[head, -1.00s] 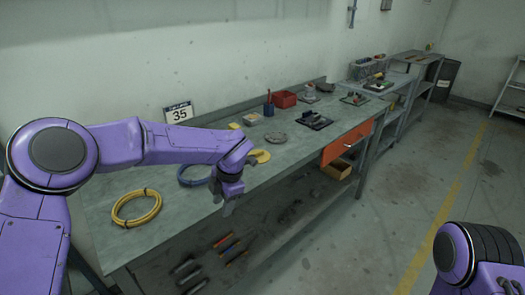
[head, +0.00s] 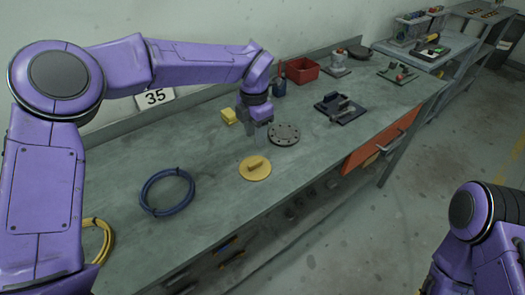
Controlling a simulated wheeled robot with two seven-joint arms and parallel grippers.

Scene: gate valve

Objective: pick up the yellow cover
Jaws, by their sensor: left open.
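The yellow cover (head: 262,176) is a flat round disc with a small raised block-like handle on top. It lies on the grey workbench (head: 120,190), near the front edge, in the middle of the head view. My left gripper (head: 250,138) is open and empty, pointing down behind the cover and apart from it. Its fingers are small and dim here. Of my right arm only purple links show at the lower right; its gripper is out of view.
A grey flanged disc (head: 285,134) lies just right of the left gripper. A small yellow block (head: 229,116) is left of it. A blue cable coil (head: 146,203) and a yellow coil (head: 108,240) lie left. A red bin (head: 301,69) and dark fixture (head: 340,108) stand farther back.

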